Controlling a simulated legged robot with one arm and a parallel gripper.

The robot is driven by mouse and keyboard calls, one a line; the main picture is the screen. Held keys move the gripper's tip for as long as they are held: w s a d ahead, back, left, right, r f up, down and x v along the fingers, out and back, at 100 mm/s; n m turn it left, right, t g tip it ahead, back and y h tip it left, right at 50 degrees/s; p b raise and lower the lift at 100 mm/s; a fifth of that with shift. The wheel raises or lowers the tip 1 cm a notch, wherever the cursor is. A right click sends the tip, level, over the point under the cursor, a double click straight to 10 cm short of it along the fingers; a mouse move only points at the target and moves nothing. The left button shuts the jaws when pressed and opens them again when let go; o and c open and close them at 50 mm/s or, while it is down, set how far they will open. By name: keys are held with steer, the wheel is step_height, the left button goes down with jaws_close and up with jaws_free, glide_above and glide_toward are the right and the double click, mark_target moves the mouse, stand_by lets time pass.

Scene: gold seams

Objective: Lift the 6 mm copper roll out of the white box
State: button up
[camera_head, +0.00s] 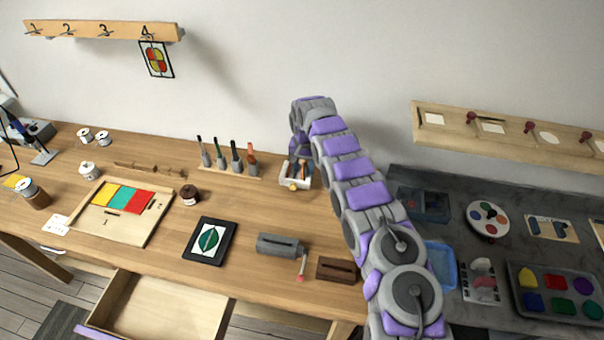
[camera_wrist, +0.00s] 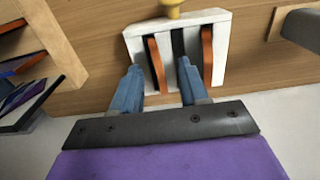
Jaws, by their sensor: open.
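The white box (camera_head: 305,185) stands at the back of the wooden table, and it also shows in the wrist view (camera_wrist: 222,42). In the wrist view it holds a left copper strip (camera_wrist: 156,64), a right copper strip (camera_wrist: 207,55) and a dark slot or strip between them. I cannot read which one is 6 mm. My gripper (camera_wrist: 160,68) is open over the box. Its left finger overlaps the box's left wall and its right finger is over the dark middle. The left copper strip shows between the fingers, apparently untouched. The fingertips' depth is unclear.
A yellow knob (camera_wrist: 173,7) is at the box's far edge in the wrist view. Left of the box stands a rack of upright tools (camera_head: 228,168). A grey block (camera_head: 279,244) and a brown block (camera_head: 337,269) lie nearer the front. The wall is close behind.

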mark_target(303, 171)
steer(key=shift+w+d+f, duration=0.1)
steer(key=shift+d+f, duration=0.15)
steer(key=shift+d, duration=0.85)
steer(key=shift+c, duration=1.4)
steer(key=a, duration=0.2)
steer(key=shift+a, duration=0.3)
jaws_close()
steer(key=shift+d, duration=0.6)
steer(key=r, duration=0.2)
steer(key=r+p, duration=0.1)
steer(key=shift+a+r, duration=0.15)
steer(key=shift+a, duration=0.1)
steer(key=shift+r, duration=0.3)
steer(key=shift+s+a, duration=0.2)
steer(key=shift+s, duration=0.45)
steer(key=shift+s+a, duration=0.15)
steer(key=shift+s, duration=0.45)
steer(key=shift+s+a+r+p, duration=0.1)
steer(key=shift+s+a+p, duration=0.25)
steer(key=shift+s+a, duration=0.2)
steer(key=s+a+r+p, duration=0.2)
steer(key=s+a, duration=0.3)
steer(key=s, duration=0.5)
steer(key=shift+s, duration=0.35)
